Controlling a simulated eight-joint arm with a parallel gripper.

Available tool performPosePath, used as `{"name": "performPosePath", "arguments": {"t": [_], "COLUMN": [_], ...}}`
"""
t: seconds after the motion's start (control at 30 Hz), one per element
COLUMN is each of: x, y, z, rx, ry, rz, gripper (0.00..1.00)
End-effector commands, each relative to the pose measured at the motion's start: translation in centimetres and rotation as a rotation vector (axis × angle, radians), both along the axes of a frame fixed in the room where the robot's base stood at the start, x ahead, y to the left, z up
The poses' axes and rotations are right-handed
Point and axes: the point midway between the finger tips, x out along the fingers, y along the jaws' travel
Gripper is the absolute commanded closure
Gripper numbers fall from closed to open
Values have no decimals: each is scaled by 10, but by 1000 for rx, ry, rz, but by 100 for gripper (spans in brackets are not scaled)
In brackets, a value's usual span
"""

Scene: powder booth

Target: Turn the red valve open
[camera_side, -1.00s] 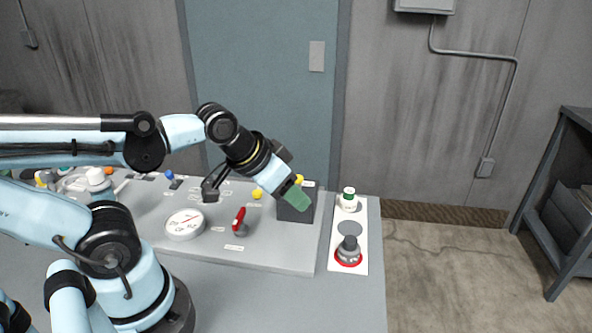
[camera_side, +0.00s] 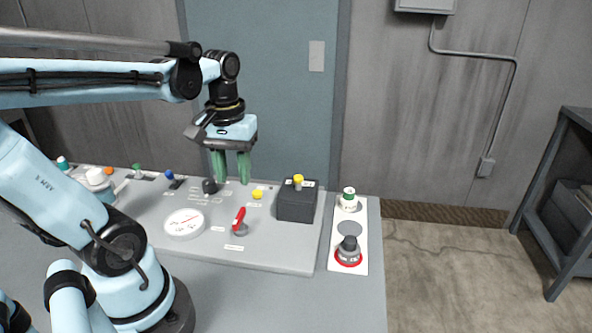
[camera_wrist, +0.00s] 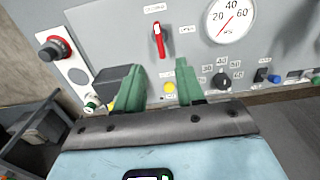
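The red valve (camera_side: 239,220) is a small red lever handle on a grey base, standing on the grey panel in front of the gauge's right side. In the wrist view the red valve (camera_wrist: 158,38) lies beyond the fingertips, pointing away from the gauge. My gripper (camera_side: 231,182) hangs above the panel with its two green fingers pointing down. The fingers are apart with nothing between them, also in the wrist view (camera_wrist: 160,66). They are clear of the valve, behind and above it in the side view.
A white gauge (camera_side: 185,223) is left of the valve. A dark box (camera_side: 296,205) with a yellow button stands to the right. A yellow button (camera_side: 257,194), a black knob (camera_side: 209,186) and a red-ringed grey knob (camera_side: 348,251) are nearby. The panel's front is clear.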

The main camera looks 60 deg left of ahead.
Motion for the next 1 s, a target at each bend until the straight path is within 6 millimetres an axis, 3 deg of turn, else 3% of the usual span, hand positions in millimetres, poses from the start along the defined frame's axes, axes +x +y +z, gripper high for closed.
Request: {"name": "performPosePath", "arguments": {"t": [0.6,1.0], "x": [1,1], "y": [0,0], "z": [-75,-99], "rx": [1,0], "ry": [-4,-4], "rz": [-4,-4], "gripper": [62,62]}}
